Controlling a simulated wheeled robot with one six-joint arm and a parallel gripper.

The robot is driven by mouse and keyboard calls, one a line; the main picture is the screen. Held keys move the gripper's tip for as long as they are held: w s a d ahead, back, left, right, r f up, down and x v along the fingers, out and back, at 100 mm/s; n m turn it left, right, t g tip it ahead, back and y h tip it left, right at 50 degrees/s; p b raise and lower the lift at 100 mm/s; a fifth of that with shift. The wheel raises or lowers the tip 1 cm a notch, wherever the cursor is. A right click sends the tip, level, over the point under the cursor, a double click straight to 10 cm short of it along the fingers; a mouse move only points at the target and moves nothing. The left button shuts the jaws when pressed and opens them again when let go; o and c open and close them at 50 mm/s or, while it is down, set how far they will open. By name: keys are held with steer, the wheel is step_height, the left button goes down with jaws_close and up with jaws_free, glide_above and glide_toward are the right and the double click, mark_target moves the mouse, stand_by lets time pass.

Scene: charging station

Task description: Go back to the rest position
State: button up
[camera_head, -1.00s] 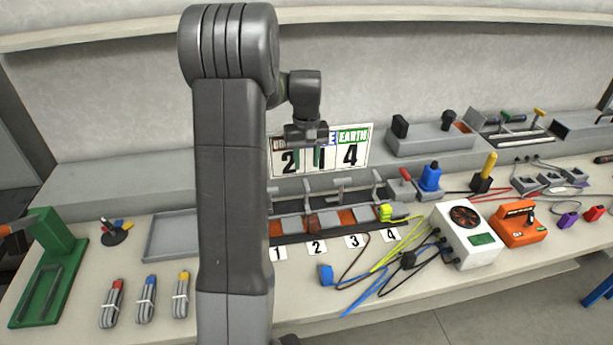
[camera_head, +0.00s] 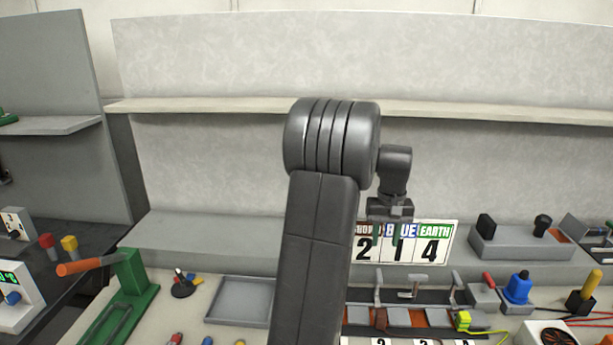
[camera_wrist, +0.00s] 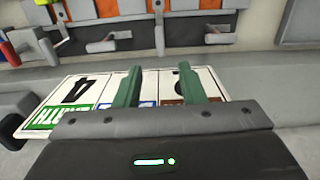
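My arm rises through the middle of the head view, with my gripper (camera_head: 393,238) pointing down in front of the white sign that reads 2, 1, 4 (camera_head: 437,246). In the wrist view, the two green fingers of my gripper (camera_wrist: 158,88) stand apart with nothing between them. The sign (camera_wrist: 60,83) lies beyond the fingers there, and they overlap its picture. I cannot tell how close the fingers are to it.
A numbered terminal row with levers (camera_head: 400,317) stands below the sign. A grey tray (camera_head: 241,290) and a green stand with an orange handle (camera_head: 127,278) are on the left. A blue plug (camera_head: 518,288) and a yellow one (camera_head: 584,292) stand on the right. A shelf (camera_head: 480,112) runs above.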

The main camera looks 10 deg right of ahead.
mark_target(380, 275)
step_height(380, 275, down, 12)
steer(key=shift+f+p, duration=0.1)
steer(key=shift+p, duration=0.4)
steer(key=shift+m, duration=0.3)
